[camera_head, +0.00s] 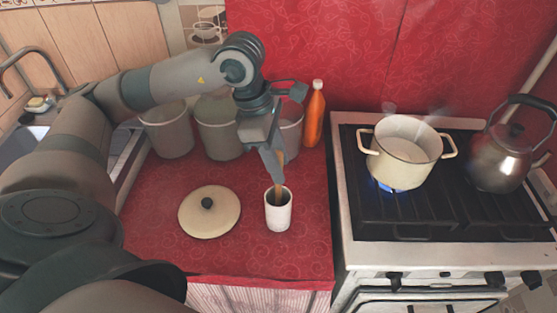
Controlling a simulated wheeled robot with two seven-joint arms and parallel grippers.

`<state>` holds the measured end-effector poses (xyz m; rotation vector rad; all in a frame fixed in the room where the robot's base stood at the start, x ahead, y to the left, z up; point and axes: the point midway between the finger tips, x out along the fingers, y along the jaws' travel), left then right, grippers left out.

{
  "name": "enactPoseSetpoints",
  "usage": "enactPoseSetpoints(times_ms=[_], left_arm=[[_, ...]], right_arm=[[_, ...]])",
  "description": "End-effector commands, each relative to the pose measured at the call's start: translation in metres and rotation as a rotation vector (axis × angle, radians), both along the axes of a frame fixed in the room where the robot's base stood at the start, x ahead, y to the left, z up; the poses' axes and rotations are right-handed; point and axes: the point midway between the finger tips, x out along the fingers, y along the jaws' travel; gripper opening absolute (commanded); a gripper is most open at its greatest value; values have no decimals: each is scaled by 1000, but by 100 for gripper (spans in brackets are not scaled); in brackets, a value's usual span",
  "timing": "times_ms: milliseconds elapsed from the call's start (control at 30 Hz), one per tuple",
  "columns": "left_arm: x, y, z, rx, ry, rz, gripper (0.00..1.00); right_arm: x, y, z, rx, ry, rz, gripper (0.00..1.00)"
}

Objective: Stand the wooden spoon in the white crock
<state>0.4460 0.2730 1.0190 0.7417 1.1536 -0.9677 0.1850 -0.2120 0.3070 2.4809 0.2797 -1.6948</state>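The white crock (278,215) stands upright on the red counter, right of a round cream lid. My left gripper (275,172) points down just above the crock's mouth. It appears shut on the wooden spoon (278,188), a thin brown strip showing between and below the fingers. The spoon's lower end reaches into the crock's opening. Whether it touches the bottom is hidden by the crock's wall. My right gripper is not in view.
The cream lid (222,214) with a dark knob lies on the red oilcloth (165,235). Grey canisters (218,140) and an orange bottle (314,118) stand behind. At right, a steaming pot (405,165) sits over a lit burner, beside a kettle (497,165) on the stove.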

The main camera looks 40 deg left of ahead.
Motion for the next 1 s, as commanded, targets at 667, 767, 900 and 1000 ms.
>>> enactPoseSetpoints(times_ms=[667, 767, 900, 1000], left_arm=[[-6, 16, 64, 0, -5, 1, 34], [-8, 21, 83, 0, -7, 1, 34], [-11, 27, 110, -2, -6, 0, 34], [-13, 31, 127, -1, -5, 2, 34]], right_arm=[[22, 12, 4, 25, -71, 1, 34], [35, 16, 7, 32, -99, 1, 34], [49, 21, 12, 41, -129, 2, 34], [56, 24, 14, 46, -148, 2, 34]])
